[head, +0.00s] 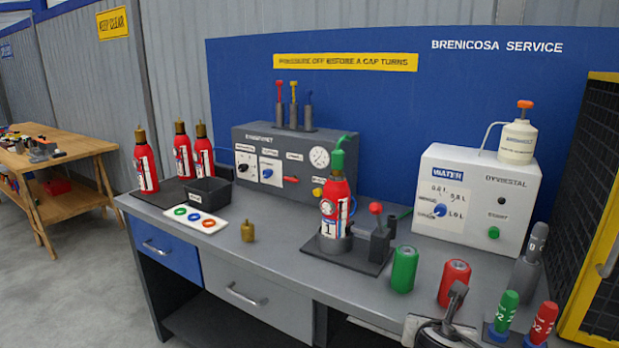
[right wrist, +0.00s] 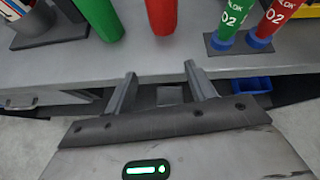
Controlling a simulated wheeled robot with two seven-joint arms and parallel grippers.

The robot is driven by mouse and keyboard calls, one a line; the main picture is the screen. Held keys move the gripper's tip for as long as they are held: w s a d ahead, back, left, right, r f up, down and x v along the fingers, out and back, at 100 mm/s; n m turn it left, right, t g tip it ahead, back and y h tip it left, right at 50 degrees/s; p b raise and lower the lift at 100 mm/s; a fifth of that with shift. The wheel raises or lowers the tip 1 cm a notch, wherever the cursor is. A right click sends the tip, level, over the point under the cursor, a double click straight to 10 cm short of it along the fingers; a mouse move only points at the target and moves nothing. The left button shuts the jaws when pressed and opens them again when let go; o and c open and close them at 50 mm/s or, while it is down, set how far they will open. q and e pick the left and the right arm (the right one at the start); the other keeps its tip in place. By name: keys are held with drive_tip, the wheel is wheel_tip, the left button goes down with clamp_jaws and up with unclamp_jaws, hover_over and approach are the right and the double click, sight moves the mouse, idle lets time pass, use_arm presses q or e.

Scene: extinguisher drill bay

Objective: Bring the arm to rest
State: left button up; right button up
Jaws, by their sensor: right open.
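My right gripper (head: 438,320) shows at the bottom of the head view, at the bench's front edge, near the red cylinder (head: 454,284). In the right wrist view its two fingers (right wrist: 160,78) are apart with nothing between them, and the bench edge lies just beyond. My left gripper is not in view. A red extinguisher (head: 335,206) with a label "1" stands upright in the holder (head: 349,254) on the bench, a green fitting (head: 338,160) on its top. A brass valve (head: 248,231) stands on the bench to its left.
A green cylinder (head: 404,269) stands left of the red one. Green (head: 503,312) and red (head: 541,322) cartridges stand at right, with a grey one (head: 534,245) behind. The white water unit (head: 476,200) is behind them. A yellow-framed mesh cage (head: 593,220) bounds the right side.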

drive_tip(key=s+a+f+m+g+y, duration=0.2)
drive_tip(key=s+a+f+m+y, duration=0.5)
drive_tip(key=s+a+f+m, duration=0.45)
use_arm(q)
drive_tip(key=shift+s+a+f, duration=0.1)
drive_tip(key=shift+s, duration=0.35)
use_arm(e)
drive_tip(key=s+d+f+m+t, duration=0.1)
drive_tip(key=s+f+m, duration=0.1)
drive_tip(key=s+m, duration=0.5)
drive_tip(key=s+d+f+m+y, duration=0.1)
drive_tip(key=s+f+m, duration=0.2)
drive_tip(key=s+m, duration=0.3)
drive_tip(key=m, duration=0.4)
drive_tip(key=shift+s+d+f+t, duration=0.2)
drive_tip(key=shift+s+d+t, duration=0.1)
drive_tip(key=shift+s+t, duration=0.1)
drive_tip(key=shift+c, duration=0.3)
